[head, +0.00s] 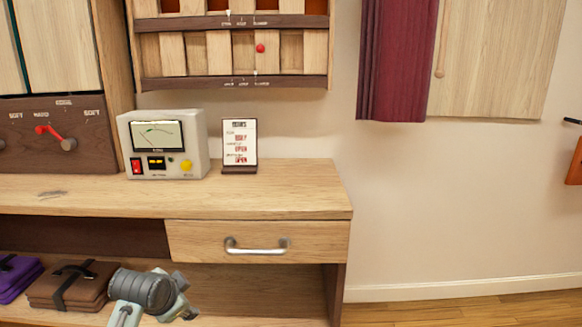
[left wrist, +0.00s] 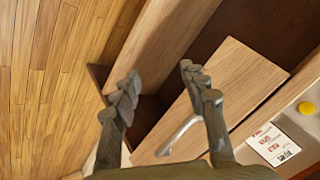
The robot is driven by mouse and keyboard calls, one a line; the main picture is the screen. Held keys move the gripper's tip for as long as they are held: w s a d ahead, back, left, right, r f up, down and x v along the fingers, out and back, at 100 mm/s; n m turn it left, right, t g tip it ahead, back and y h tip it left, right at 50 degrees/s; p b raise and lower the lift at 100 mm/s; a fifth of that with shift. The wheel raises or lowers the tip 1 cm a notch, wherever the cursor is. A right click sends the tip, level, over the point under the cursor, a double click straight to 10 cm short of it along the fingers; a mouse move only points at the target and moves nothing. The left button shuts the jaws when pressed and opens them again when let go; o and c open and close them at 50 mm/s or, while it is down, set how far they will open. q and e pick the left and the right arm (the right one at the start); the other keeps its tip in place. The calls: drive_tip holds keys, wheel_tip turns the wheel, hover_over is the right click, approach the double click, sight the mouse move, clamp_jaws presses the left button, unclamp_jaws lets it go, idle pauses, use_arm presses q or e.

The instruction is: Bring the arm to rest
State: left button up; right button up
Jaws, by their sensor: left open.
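The end of my left arm (head: 145,290) shows at the bottom of the head view, in front of the desk's lower shelf and to the lower left of the drawer. Its fingertips are hard to make out there. In the left wrist view my left gripper (left wrist: 158,80) has its two dark fingers spread apart with nothing held between them. The drawer's metal handle (left wrist: 180,134) shows beyond the fingers, partly hidden by the right one. My right gripper is in neither view.
The wooden desk (head: 290,185) carries a meter box (head: 165,145) and a small sign (head: 239,143). Its drawer (head: 195,240) looks shut, with a handle (head: 257,246). A brown case (head: 75,285) and a purple case (head: 15,275) lie below. Floor right of the desk is clear.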

use_arm(q)
drive_tip(key=s+a+f+n+g, duration=0.1)
drive_tip(key=s+f+n+g, duration=0.1)
drive_tip(key=s+f, duration=0.9)
drive_tip(key=s+a+f+n+g, duration=0.2)
drive_tip(key=s+f+n, duration=0.3)
drive_tip(key=s+f, duration=0.7)
drive_tip(key=s+g, duration=0.1)
drive_tip(key=s, duration=0.5)
drive_tip(key=shift+a+y+p, duration=0.3)
drive_tip(key=shift+y+p, duration=0.1)
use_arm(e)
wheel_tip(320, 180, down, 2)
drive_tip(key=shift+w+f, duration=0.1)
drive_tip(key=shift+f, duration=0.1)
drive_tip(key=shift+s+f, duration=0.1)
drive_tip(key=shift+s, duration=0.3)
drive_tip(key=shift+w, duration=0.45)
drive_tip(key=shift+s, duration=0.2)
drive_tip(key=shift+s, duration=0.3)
